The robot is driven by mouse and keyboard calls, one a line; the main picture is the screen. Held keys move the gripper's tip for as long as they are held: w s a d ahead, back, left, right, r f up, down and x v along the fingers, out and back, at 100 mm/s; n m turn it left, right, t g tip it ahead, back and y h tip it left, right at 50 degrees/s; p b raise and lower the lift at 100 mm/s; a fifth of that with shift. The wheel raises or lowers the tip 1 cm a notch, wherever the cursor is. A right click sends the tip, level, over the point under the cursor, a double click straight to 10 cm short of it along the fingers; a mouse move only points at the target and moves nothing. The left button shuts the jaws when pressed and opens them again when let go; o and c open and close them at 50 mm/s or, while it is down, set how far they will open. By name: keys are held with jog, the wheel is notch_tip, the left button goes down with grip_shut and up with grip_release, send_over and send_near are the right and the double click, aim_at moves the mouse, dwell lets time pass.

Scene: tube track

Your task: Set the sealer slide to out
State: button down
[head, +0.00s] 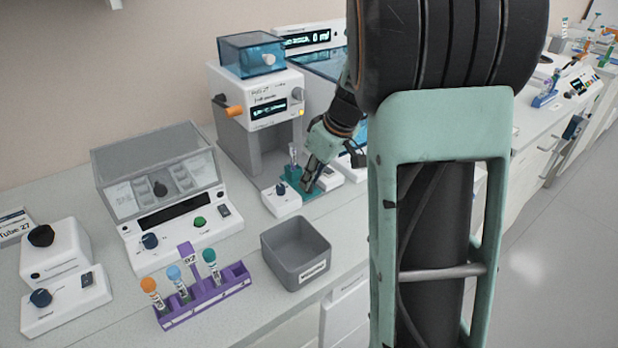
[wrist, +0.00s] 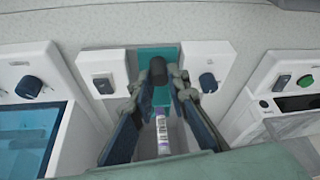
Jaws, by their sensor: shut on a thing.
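The sealer (head: 258,100) is a white machine with a small display and an orange-tipped lever, at the back of the bench. Its teal slide (head: 312,194) lies low at the front, between two white control blocks. A tube (head: 293,157) stands upright at the slide. My gripper (head: 312,178) reaches down to the slide and partly hides it. In the wrist view, the slide (wrist: 147,57) carries a black knob (wrist: 158,72). My gripper (wrist: 159,88) is shut on this knob. The tube (wrist: 161,135), with a purple-and-white label, shows between the fingers.
Control blocks with a switch (wrist: 103,86) and a blue dial (wrist: 208,82) flank the slide closely. A grey bin (head: 296,250) and a purple rack (head: 205,295) with capped tubes stand nearer. A clear-lidded machine (head: 180,225) stands left. Bare bench lies in front of the slide.

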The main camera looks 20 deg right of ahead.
jog(key=shift+s+d, duration=0.1)
jog(key=shift+s, duration=0.05)
jog(key=c, duration=1.8)
grip_release()
jog(key=shift+c, duration=0.2)
jog(key=v, duration=1.2)
jog(key=shift+r, duration=0.1)
